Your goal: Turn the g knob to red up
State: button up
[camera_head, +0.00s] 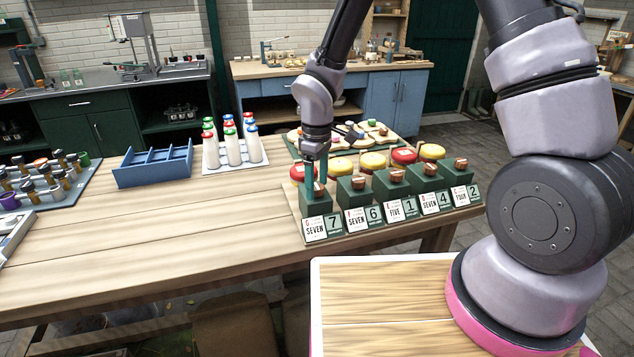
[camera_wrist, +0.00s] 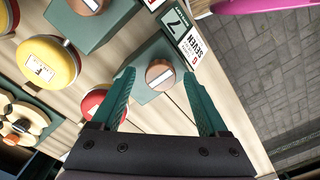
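The g knob (camera_wrist: 160,74) is a round brown knob with a white line, on a dark green box. Its card (camera_wrist: 190,45) reads G, SEVEN and 7; in the head view this box (camera_head: 314,203) is the leftmost in the row. A red disc (camera_wrist: 97,103) lies behind the box, partly hidden by a finger; it also shows in the head view (camera_head: 297,173). My gripper (camera_wrist: 160,76) is open, pointing down over the g box, with a green finger on each side of the knob. I cannot tell whether the fingers touch it.
Several similar green boxes with knobs (camera_head: 358,183) run to the right, with yellow discs (camera_head: 373,161) and another red disc (camera_head: 403,156) behind. A tray of bottles (camera_head: 234,151) and a blue rack (camera_head: 153,166) stand to the left.

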aim_at(318, 186)
notch_tip(318, 186, up, 11)
dwell(0.7)
jog(key=shift+f, duration=0.1)
jog(key=s+d+r+m+t, duration=0.25)
jog(key=d+r+m, duration=0.55)
jog(key=d+r, duration=0.65)
jog(key=s+d+r+m+t+y, duration=0.2)
jog(key=s+d+r+m+t, duration=0.2)
jog(key=s+d+r+m, duration=0.4)
jog(key=shift+s+d+r+m+t, duration=0.35)
jog(key=shift+s+r, duration=0.2)
jog(key=shift+s, duration=0.2)
jog(key=shift+w, duration=0.1)
